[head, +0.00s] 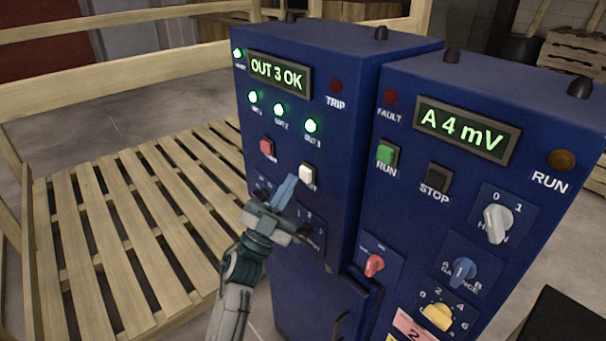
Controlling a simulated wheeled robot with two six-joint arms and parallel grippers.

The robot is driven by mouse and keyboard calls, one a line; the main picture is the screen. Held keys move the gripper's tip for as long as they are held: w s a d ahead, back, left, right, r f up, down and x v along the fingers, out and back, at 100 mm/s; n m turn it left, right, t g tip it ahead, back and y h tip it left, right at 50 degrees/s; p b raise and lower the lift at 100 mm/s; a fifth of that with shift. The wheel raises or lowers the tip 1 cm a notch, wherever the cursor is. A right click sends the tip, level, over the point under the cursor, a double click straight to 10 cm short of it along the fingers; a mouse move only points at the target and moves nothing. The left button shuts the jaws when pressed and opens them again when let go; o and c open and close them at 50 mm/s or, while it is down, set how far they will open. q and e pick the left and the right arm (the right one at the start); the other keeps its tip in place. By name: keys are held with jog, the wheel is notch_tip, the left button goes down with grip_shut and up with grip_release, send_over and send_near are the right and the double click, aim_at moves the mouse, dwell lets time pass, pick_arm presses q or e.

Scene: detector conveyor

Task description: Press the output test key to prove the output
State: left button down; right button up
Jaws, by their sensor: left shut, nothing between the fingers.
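The white square key (306,174) sits on the left blue cabinet (345,110), its label partly covered by my gripper. My left gripper (288,184) is shut and empty, its fingertips just below and left of the white key. I cannot tell whether they touch the panel. The display (279,74) above reads "OUT 3 OK". Three green output lamps, one of them at the right (311,125), are lit in a row under it. A red key (267,147) is left of the white key. My right gripper is not in view.
The right cabinet (470,85) has a display (462,130) reading "A 4 mV", a green RUN key (387,154), a dark STOP key (437,178) and several knobs. A slatted wooden platform (130,220) with rails stands at the left. The TRIP lamp (336,86) looks dark.

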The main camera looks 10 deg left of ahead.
pick_arm(q)
jog(key=s+a, duration=0.1)
jog(key=s, duration=0.1)
jog(key=s+a, duration=0.2)
dwell(0.5)
dwell(0.5)
jog(key=w+a+f+n+g+y, duration=0.25)
jog(key=f+n+y, duration=0.3)
jog(key=f, duration=0.95)
jog(key=w+a+f+n+g+y, duration=0.15)
jog(key=a+f+n+y, duration=0.35)
jog(key=f, duration=1)
jog(key=s+a+f+n+g+y, duration=0.1)
jog(key=s+f+g+y, duration=0.3)
jog(key=f, duration=0.8)
jog(key=s+a+f+g, duration=0.15)
jog(key=s+f, duration=0.35)
jog(key=f, duration=0.7)
jog(key=s+a+f+n+g, duration=0.15)
jog(key=s+f+g, duration=0.45)
jog(key=s+f, duration=1.2)
jog(key=s+a+f+g, duration=0.1)
jog(key=s+f+g, duration=0.2)
jog(key=s, duration=0.9)
jog(key=s+a+f+g, duration=0.1)
jog(key=s+f+g, duration=0.2)
jog(key=s, duration=0.9)
jog(key=shift+s+f+y, duration=0.2)
jog(key=shift+f+y, duration=0.15)
jog(key=shift+f, duration=0.15)
